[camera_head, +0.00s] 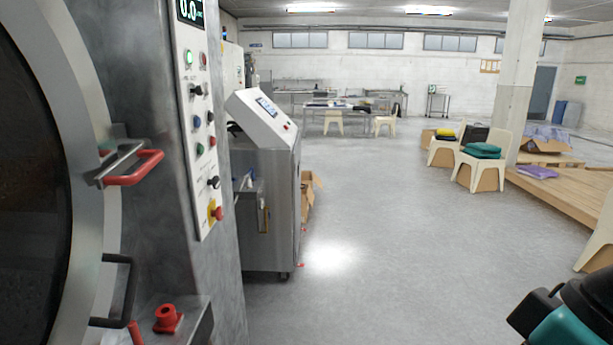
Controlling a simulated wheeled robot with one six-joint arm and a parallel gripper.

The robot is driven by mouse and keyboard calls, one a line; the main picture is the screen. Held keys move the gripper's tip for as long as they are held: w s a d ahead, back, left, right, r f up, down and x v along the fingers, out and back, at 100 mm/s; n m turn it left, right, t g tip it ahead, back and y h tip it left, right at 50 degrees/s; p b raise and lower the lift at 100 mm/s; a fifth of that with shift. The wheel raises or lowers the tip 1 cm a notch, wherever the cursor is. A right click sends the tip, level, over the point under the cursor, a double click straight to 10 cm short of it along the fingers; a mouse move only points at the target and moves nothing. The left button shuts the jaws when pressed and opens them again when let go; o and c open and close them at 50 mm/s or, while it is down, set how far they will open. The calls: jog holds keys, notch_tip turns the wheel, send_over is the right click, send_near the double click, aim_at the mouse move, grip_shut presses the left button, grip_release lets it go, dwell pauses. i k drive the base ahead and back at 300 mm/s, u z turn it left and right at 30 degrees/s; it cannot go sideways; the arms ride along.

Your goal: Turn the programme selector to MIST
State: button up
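The washer's control panel (197,128) stands upright on the steel front at the left, seen at a steep angle. It carries two black knobs, an upper knob (196,90) and a lower knob (213,182). The labels beside them are too small to read, so I cannot tell which is the programme selector, where MIST is or what is set. A digital display (190,11) at the top reads about 0.0. Black and teal parts at the bottom right corner appear to be my arm, far from the panel. My gripper's fingers are not visible.
A round door with a red handle (135,168) stands left of the panel. A red-and-yellow emergency stop (216,212) sits below the lower knob. A steel cabinet (267,185) stands beyond. Chairs and a wooden platform (560,195) are at right. The middle floor is clear.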

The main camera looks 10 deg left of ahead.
aim_at(216, 182)
jog(key=z, duration=0.9)
jog(key=i, duration=3.4)
jog(key=u, duration=4.1)
jog(key=i, duration=0.55)
